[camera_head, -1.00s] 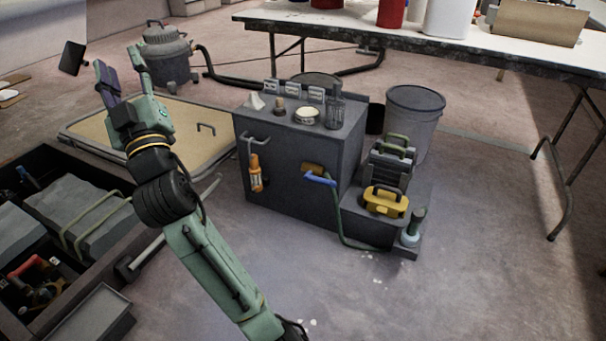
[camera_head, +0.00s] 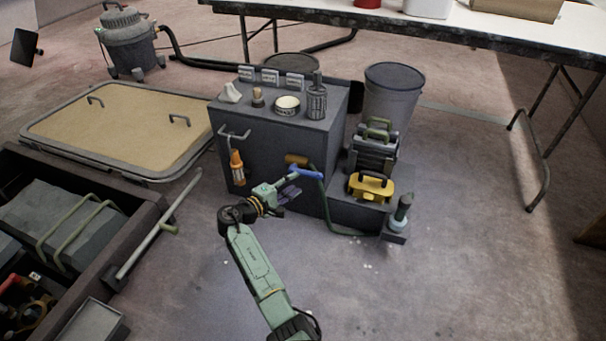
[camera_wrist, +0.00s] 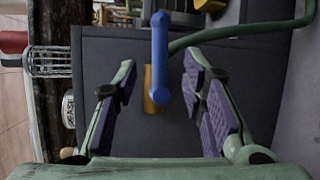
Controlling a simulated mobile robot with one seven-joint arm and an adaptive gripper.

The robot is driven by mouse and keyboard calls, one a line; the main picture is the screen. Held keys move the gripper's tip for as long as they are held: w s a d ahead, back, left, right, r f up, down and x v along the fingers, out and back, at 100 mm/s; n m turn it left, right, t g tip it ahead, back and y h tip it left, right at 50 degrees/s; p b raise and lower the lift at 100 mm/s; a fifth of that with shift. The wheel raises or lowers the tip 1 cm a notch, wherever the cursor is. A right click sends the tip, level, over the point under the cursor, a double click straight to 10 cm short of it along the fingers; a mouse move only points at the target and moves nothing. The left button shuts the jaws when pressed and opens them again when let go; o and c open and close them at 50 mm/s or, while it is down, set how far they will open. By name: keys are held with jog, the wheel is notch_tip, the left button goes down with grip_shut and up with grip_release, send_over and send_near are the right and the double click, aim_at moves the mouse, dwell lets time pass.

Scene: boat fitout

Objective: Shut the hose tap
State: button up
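The hose tap has a blue lever handle (camera_head: 306,173) and a brass body (camera_head: 296,160) on the front face of the dark grey cabinet (camera_head: 262,192). A green hose (camera_head: 327,207) runs from it down to the right. My gripper (camera_head: 288,193) is in front of the cabinet, just below and left of the handle. In the wrist view, my gripper (camera_wrist: 165,103) is open, with purple finger pads on either side. The blue handle (camera_wrist: 161,60) and brass body (camera_wrist: 152,88) show between the fingers. I cannot tell whether anything touches the handle.
An orange bottle (camera_head: 237,167) hangs on the cabinet front to the left. An open drawer unit (camera_head: 150,215) lies left. The floor in front is clear.

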aim_at(306, 175)
jog(key=b+x, duration=0.3)
jog(key=x, duration=0.4)
jog(key=shift+w+d+f+b, duration=0.1)
jog(key=shift+w+f+b, duration=0.1)
jog(key=shift+b, duration=0.1)
jog(key=shift+w+d, duration=0.35)
jog(key=shift+r, duration=0.1)
jog(key=shift+c, duration=0.6)
grip_shut()
